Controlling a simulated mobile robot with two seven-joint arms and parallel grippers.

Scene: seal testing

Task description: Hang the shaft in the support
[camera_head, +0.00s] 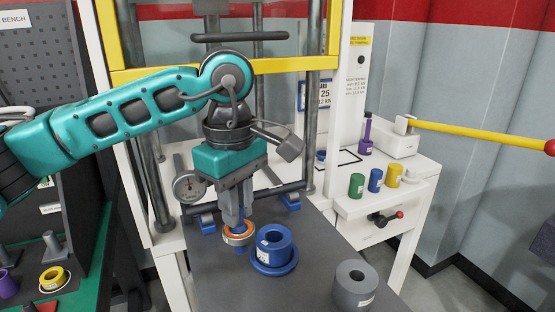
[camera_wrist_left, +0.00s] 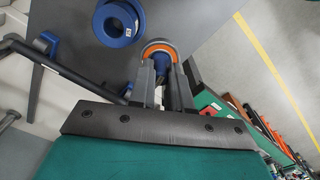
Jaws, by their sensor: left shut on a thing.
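My left gripper (camera_head: 236,222) points down over the grey table (camera_head: 220,280), shut on a blue shaft-like piece that shows just below its fingers. An orange-and-grey ring (camera_head: 238,236) sits around its lower end. In the left wrist view the blue piece (camera_wrist_left: 163,70) lies between the fingers, with the ring (camera_wrist_left: 158,47) just beyond the fingertips. I cannot tell whether its end touches the table. A hollow blue flanged cylinder (camera_head: 273,250) stands upright just right of the gripper, apart from it. I cannot tell for sure which part is the support. My right gripper is not in view.
A dark bar (camera_head: 270,193) with blue blocks (camera_head: 290,201) lies behind the gripper. A grey hollow cylinder (camera_head: 355,287) stands at the front right. Green (camera_head: 356,186), blue (camera_head: 375,181) and yellow (camera_head: 393,176) cylinders stand on the white side bench. A press frame rises behind.

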